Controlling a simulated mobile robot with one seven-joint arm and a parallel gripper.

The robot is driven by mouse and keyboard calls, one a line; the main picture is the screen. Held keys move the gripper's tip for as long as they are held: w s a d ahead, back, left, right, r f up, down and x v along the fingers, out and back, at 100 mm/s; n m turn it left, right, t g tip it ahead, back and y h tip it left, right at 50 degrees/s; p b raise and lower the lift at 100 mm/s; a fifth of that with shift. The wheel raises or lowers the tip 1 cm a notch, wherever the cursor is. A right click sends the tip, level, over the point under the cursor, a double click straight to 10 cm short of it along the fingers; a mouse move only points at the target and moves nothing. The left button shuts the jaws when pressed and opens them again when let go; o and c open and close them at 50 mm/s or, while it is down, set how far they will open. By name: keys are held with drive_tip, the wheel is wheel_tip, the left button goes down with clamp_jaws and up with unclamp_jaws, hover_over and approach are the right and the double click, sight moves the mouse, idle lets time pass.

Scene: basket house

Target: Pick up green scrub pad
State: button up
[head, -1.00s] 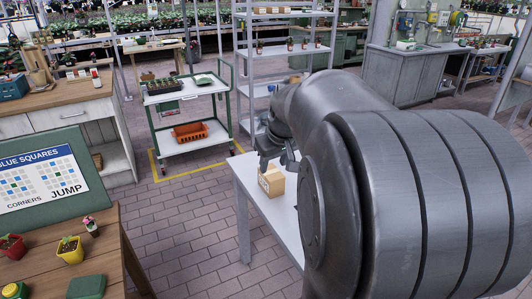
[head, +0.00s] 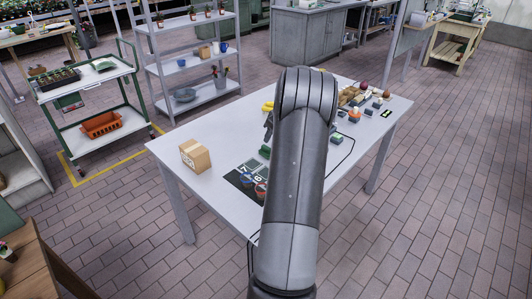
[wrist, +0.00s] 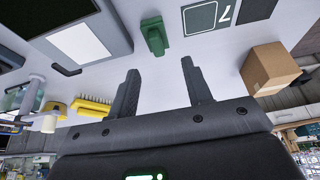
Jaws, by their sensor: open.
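A small green object, which looks like the green scrub pad (head: 264,151), lies on the grey table just left of my arm in the head view. In the wrist view the green pad (wrist: 154,38) shows beyond my fingertips, a little left of the middle. My gripper (wrist: 160,68) is open and empty, its two fingers apart, with a gap between them and the pad. In the head view my arm hides most of the gripper.
A cardboard box (head: 195,155) stands at the table's left end, and a dark numbered mat (head: 246,181) lies near the front edge. A yellow brush (wrist: 92,105) lies near my left finger. Several small items crowd the table's right side. The table (head: 215,135) is bare between box and pad.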

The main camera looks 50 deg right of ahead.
sight(267, 147)
drive_tip(key=x, duration=0.6)
drive_tip(key=shift+d, duration=0.15)
drive_tip(key=x, duration=0.5)
drive_tip(key=shift+w+d, duration=0.1)
drive_tip(key=shift+d, duration=0.05)
drive_tip(key=c, duration=0.7)
drive_tip(key=shift+c, duration=0.2)
drive_tip(key=shift+r, duration=0.15)
